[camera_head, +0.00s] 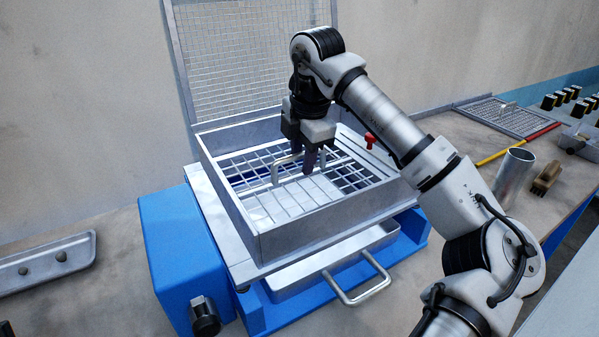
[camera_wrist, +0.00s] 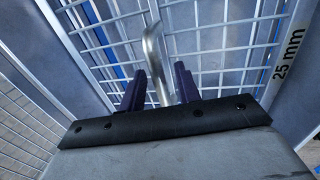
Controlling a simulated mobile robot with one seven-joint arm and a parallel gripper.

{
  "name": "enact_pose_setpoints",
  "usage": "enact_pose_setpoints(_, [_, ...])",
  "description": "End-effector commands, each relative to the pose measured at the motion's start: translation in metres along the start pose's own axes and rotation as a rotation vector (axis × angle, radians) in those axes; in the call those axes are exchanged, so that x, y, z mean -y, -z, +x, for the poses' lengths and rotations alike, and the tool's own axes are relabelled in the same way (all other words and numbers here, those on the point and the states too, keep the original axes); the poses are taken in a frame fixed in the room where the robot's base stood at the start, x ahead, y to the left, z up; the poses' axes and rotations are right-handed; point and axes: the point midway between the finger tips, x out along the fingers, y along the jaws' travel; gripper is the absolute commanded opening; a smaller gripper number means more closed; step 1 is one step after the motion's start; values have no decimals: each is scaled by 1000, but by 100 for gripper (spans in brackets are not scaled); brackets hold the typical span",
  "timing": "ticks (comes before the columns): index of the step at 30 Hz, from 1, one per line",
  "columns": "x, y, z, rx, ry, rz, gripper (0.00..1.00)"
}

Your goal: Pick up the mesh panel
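The mesh panel (camera_head: 285,203) is a metal grid with a "25 mm" label in the wrist view. It lies inside the square grey sieve frame (camera_head: 325,233) on the blue machine. A bent metal bar handle (camera_wrist: 156,62) rises from the panel. My gripper (camera_head: 308,165) is down over the panel inside the frame. In the wrist view its two dark fingers (camera_wrist: 160,85) stand on either side of the handle, with narrow gaps showing. The gripper looks open. Part of the panel is hidden behind my gripper.
A tall wire mesh screen (camera_head: 245,60) stands upright behind the frame. A drawer tray with a handle (camera_head: 358,290) sticks out in front. A metal tray (camera_head: 45,262) lies at left.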

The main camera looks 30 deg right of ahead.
Motion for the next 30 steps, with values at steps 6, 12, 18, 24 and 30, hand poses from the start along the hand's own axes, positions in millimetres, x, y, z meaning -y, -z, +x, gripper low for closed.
enact_pose_setpoints(6, [0,0,1,1,0,0,32])
enact_pose_setpoints(12, [0,0,0,1,0,0,5])
enact_pose_setpoints(18, [0,0,0,1,0,0,0])
enact_pose_setpoints(24, [0,0,-1,1,-2,0,0])
enact_pose_setpoints(30, [-1,0,-2,1,-2,0,0])
